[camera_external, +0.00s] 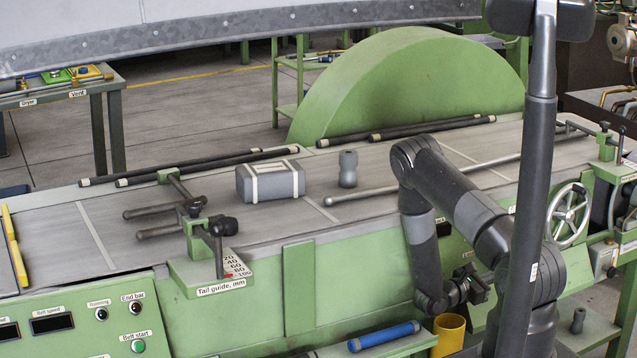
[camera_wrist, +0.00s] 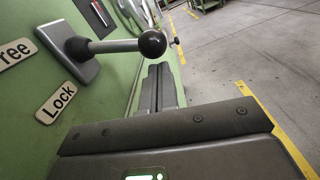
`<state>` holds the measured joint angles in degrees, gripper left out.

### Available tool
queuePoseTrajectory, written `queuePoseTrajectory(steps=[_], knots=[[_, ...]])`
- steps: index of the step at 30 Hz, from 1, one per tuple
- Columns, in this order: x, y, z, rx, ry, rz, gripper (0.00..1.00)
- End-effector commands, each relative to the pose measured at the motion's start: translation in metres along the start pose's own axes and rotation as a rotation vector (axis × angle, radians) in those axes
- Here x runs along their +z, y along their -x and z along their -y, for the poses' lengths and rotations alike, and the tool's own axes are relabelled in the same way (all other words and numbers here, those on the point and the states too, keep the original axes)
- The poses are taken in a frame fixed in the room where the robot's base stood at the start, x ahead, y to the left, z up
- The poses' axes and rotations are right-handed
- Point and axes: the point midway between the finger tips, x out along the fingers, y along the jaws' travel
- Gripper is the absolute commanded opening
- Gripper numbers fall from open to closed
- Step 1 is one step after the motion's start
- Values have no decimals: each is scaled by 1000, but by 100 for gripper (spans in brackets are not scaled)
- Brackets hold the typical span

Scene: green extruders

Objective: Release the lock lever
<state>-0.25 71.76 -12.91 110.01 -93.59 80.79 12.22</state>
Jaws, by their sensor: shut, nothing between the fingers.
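In the wrist view, the lock lever (camera_wrist: 112,46) is a short metal rod with a black ball knob (camera_wrist: 152,43). It sticks out from a grey plate (camera_wrist: 68,50) on the green panel. A "Free" label (camera_wrist: 12,52), partly cut off, is at the left edge, and a "Lock" label (camera_wrist: 56,103) is below the plate. My gripper (camera_wrist: 160,70) is shut and empty, its fingertips just below the knob in the picture; I cannot tell if they touch it. In the external view, my gripper (camera_external: 478,286) is low against the machine's front; the lever cannot be made out there.
The green machine front (camera_external: 400,270) stands close beside my gripper. A yellow cup (camera_external: 449,335) and a blue cylinder (camera_external: 385,336) are on a low shelf below. A handwheel (camera_external: 567,214) is to the right. Open floor (camera_wrist: 235,45) shows right in the wrist view.

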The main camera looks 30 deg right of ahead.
Motion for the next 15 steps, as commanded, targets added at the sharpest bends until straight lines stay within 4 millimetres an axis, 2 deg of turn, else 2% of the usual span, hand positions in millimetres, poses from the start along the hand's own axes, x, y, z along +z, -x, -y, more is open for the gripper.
queuePoseTrajectory(steps=[15], knots=[[9, 0, 4, 5, 95, 1, 0]])
